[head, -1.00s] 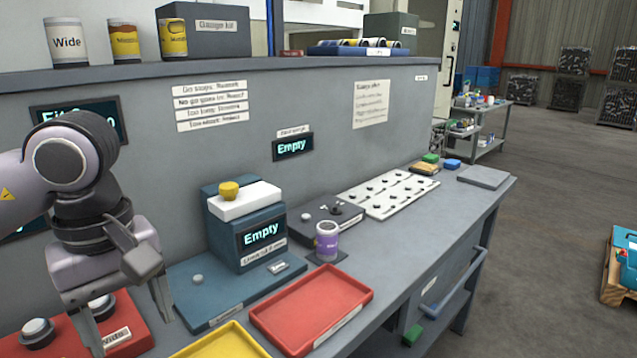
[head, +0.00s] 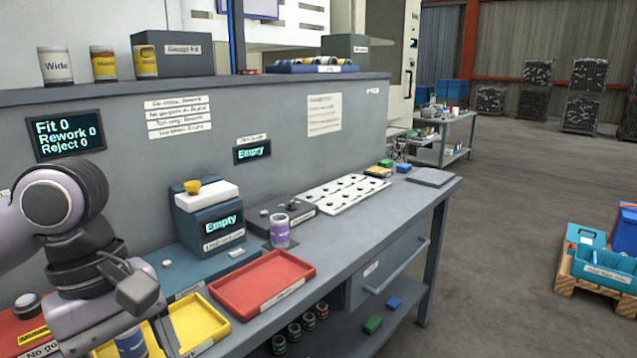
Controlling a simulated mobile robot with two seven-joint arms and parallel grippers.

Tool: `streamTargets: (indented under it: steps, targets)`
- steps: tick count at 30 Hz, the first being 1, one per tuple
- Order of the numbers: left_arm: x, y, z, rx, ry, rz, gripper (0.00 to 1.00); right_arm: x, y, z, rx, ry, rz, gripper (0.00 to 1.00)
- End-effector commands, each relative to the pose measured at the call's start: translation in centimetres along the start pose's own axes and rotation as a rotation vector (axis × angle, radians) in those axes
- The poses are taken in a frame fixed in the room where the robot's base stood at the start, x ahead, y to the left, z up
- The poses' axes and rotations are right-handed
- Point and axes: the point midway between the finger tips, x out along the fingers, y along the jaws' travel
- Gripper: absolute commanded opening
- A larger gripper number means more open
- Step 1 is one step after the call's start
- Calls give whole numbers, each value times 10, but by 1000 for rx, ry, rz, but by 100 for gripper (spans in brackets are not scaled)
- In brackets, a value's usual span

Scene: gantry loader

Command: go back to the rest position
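My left gripper (head: 115,342) is in the lower left of the head view, over the left part of the bench (head: 345,238). Its fingers are spread apart, and their tips are partly cut off by the lower edge. A can with a blue and white label (head: 131,343) shows just below the gripper body, at the yellow tray (head: 200,322). It appears to stand behind the fingers; its lower part is cut off. My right gripper is not in view.
A red tray (head: 262,284), a teal "Empty" station (head: 210,218) and a purple-labelled can (head: 280,231) stand on the bench. Several cans (head: 294,332) are on the lower shelf. The floor right of the bench is clear up to a pallet with blue bins (head: 600,262).

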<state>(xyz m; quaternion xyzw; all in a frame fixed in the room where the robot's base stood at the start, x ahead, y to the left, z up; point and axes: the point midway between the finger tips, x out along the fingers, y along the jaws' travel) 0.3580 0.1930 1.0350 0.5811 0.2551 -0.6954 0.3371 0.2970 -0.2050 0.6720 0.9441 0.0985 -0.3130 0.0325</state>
Motion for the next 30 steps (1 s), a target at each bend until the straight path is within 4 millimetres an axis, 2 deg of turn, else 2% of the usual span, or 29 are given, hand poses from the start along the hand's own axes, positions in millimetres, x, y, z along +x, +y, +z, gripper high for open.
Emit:
streamTargets:
  steps: [3,8,12,16,20,23,26,30]
  targets:
    - [20,13,37,-33,-223,22,70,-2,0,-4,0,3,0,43]
    - [32,30,94,-133,-585,38,70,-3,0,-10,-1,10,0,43]
    - [24,46,137,-285,-942,24,70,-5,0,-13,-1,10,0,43]
    - [6,63,158,-470,-1271,-16,70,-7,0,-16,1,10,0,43]
    - [-12,82,159,-693,-1593,-82,70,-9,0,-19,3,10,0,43]
    - [-21,97,145,-889,-1833,-150,70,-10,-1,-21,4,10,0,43]
    - [-21,110,120,-1104,-2063,-231,70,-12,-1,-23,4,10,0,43]
    - [-1,121,72,-1435,-2365,-367,70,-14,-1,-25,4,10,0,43]
